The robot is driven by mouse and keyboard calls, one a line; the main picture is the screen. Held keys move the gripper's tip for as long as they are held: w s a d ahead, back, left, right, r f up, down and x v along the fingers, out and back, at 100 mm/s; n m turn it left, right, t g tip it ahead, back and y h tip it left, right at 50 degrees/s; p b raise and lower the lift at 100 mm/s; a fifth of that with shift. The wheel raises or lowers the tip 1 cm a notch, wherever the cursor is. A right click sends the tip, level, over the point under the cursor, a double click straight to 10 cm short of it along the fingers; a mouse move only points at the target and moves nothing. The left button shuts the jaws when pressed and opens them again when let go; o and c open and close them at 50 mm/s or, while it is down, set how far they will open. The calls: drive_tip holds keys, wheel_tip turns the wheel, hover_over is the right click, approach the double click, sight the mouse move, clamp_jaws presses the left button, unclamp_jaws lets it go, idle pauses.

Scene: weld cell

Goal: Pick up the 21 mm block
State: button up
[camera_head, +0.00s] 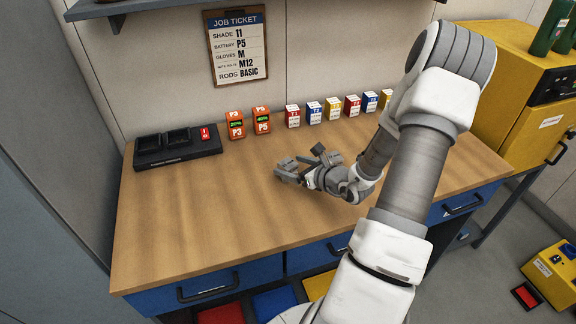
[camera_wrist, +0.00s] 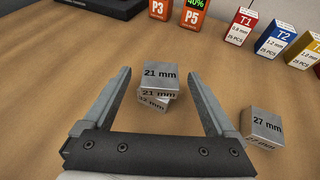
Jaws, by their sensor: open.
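The 21 mm block (camera_wrist: 161,77) is a small grey metal block with its size printed on top and front. In the wrist view it sits on another grey block (camera_wrist: 152,105), whose label is partly hidden and looks like 12 mm. My gripper (camera_wrist: 160,73) is open, with one finger on each side of the stack in the picture and a visible gap on both sides. I cannot tell how far its tips are above the bench. In the head view my gripper (camera_head: 287,168) is low over the middle of the bench, and the blocks cannot be told clearly from it.
A 27 mm block (camera_wrist: 262,127) lies right of the right finger. Orange P3 (camera_head: 236,124) and P5 (camera_head: 262,120) batteries and several tip boxes (camera_head: 333,108) line the bench's back. A black charger (camera_head: 160,153) stands left. The wooden bench (camera_head: 190,225) is clear at front left.

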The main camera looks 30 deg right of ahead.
clamp_jaws()
idle(0.4)
drive_tip(key=shift+r, duration=0.15)
